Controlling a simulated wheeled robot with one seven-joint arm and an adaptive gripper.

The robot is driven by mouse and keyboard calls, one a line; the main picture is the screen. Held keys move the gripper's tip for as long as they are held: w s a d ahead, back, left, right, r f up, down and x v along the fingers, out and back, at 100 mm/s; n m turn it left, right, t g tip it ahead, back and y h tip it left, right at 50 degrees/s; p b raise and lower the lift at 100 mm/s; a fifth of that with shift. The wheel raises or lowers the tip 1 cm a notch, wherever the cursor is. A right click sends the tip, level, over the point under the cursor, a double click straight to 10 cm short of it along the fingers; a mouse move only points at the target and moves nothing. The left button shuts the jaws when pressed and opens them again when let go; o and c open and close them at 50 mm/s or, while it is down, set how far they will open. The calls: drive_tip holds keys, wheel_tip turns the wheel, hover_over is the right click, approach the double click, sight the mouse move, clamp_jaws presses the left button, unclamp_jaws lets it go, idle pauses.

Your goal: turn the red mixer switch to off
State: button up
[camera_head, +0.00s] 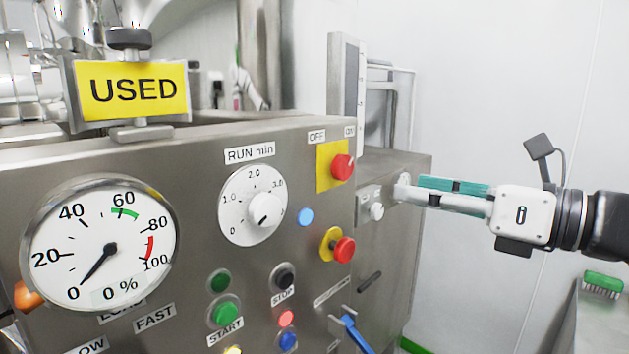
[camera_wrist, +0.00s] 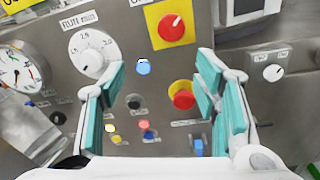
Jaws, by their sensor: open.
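The red mixer switch (camera_head: 342,167) is a round knob on a yellow square plate, below small OFF and ON labels. Its white mark points up and right, toward the ON label. It also shows in the wrist view (camera_wrist: 171,27), at the top, beyond the fingertips. My gripper (camera_head: 408,192) is right of the panel in the head view, pointing left, apart from the switch. In the wrist view my gripper (camera_wrist: 161,67) has its teal-padded fingers spread wide with nothing between them. The switch is unobstructed in both views.
A red mushroom button (camera_head: 344,249) on yellow sits below the switch. A white RUN min dial (camera_head: 253,205), a round gauge (camera_head: 100,245) and several coloured buttons share the steel panel. A yellow USED sign (camera_head: 132,91) stands above.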

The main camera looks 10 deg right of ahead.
sight(347, 168)
drive_tip(key=shift+m+t, duration=0.5)
drive_tip(key=shift+m, duration=0.3)
drive_tip(key=x, duration=0.4)
drive_tip(key=d+x, duration=0.1)
drive_tip(key=x, duration=0.4)
drive_tip(key=w+x, duration=0.1)
drive_tip(key=x, duration=0.3)
drive_tip(key=shift+w+r+b, duration=0.1)
drive_tip(key=shift+w+b, duration=0.1)
drive_tip(key=shift+b, duration=0.1)
drive_tip(key=shift+c, duration=0.5)
drive_tip(key=c, duration=1)
